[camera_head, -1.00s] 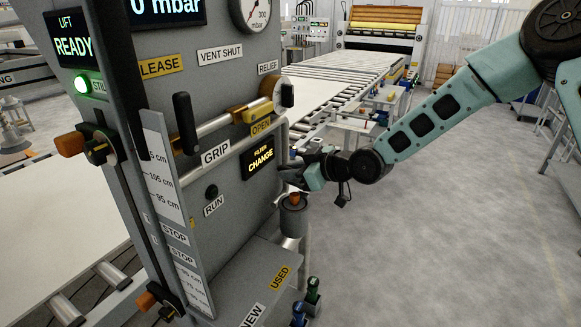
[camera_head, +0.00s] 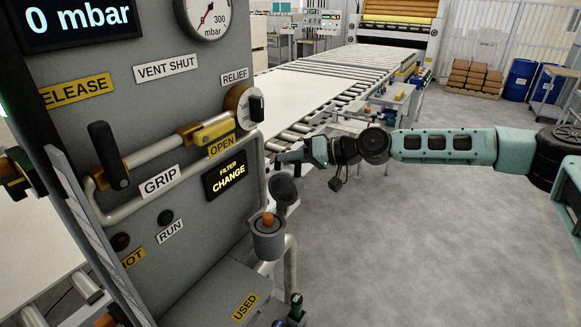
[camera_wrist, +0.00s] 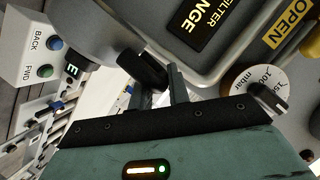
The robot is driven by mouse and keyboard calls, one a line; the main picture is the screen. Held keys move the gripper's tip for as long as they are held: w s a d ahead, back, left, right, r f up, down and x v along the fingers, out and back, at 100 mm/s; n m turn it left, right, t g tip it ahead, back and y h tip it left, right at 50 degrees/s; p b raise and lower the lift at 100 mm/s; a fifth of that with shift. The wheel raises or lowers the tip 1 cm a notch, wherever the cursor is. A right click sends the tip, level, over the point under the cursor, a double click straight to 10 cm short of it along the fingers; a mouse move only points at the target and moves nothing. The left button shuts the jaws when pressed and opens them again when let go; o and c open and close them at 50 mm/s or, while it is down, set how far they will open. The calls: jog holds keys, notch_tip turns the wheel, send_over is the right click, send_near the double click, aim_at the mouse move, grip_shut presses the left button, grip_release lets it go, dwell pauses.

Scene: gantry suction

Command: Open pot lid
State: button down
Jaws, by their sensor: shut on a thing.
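The filter pot (camera_head: 268,244) is a grey cylinder on the panel's right side, below the FILTER CHANGE display. Its mouth is uncovered and an orange-topped filter (camera_head: 268,219) shows in it. The dark round pot lid (camera_head: 284,190) stands tilted up, above and behind the mouth. My gripper (camera_head: 279,158) is at the lid's upper edge, reaching in from the right. In the wrist view my gripper (camera_wrist: 160,88) is shut on a dark stub (camera_wrist: 148,68), which looks like the lid's handle. The exact contact is partly hidden in the head view.
The grey panel (camera_head: 190,230) with its GRIP handle bar (camera_head: 150,155) and yellow valve (camera_head: 212,132) stands left of my gripper. A ledge marked USED (camera_head: 245,306) lies below the pot. Roller conveyors run behind. The floor to the right is clear.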

jog(key=shift+w+d+f+m+g+y+b, duration=0.2)
jog(key=shift+w+d+f+m+b, duration=0.15)
jog(key=shift+b, duration=0.25)
jog(key=shift+w+d+f+m+g+y+b, duration=0.15)
jog(key=shift+w+m+y+b, duration=0.1)
jog(key=shift+w+b, duration=0.25)
jog(key=c, duration=1.4)
grip_release()
jog(key=shift+a, duration=0.15)
jog(key=shift+o, duration=0.2)
jog(key=shift+d, duration=0.2)
jog(key=b+v, duration=0.6)
jog(key=v, duration=1.1)
jog(key=shift+s, duration=0.15)
jog(key=shift+r, duration=0.15)
